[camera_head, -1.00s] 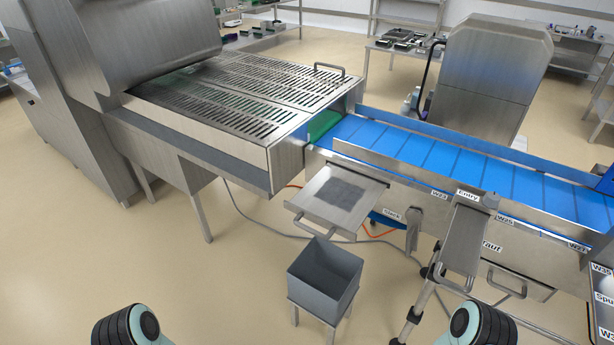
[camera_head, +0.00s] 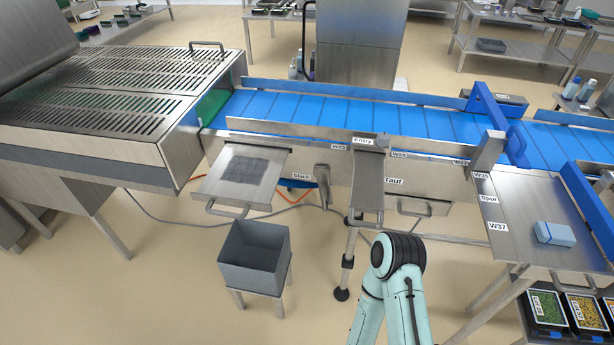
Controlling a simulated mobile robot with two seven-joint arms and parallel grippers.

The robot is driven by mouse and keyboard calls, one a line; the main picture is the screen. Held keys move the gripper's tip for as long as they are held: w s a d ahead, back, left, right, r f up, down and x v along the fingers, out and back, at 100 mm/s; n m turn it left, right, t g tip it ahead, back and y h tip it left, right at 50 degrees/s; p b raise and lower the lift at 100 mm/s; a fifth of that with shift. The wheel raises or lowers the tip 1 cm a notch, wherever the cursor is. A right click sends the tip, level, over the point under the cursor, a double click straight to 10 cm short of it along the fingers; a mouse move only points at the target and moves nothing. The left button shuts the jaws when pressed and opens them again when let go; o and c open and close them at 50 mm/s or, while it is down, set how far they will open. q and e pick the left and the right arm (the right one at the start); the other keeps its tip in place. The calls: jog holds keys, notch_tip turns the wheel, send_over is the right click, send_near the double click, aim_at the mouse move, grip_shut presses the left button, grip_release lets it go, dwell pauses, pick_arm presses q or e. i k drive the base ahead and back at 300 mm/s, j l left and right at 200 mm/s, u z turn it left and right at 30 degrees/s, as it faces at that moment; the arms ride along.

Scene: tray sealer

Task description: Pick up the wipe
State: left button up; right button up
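A folded light-blue cloth that looks like the wipe (camera_head: 554,234) lies on the steel side table (camera_head: 520,208) at the right, near the W37 label. One of my arms shows at the bottom centre, with a dark round joint and pale green links. No gripper fingers are visible on it. It is well to the left of the blue cloth and not touching it. Neither of my grippers is in view.
A blue conveyor belt (camera_head: 390,118) runs behind the side table, with a blue arch (camera_head: 497,120) over it. Food trays (camera_head: 545,310) stand below the table's front edge. Open floor lies at the front left.

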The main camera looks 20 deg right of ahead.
aim_at(546, 233)
jog(key=z, duration=2.8)
jog(key=k+l, duration=0.05)
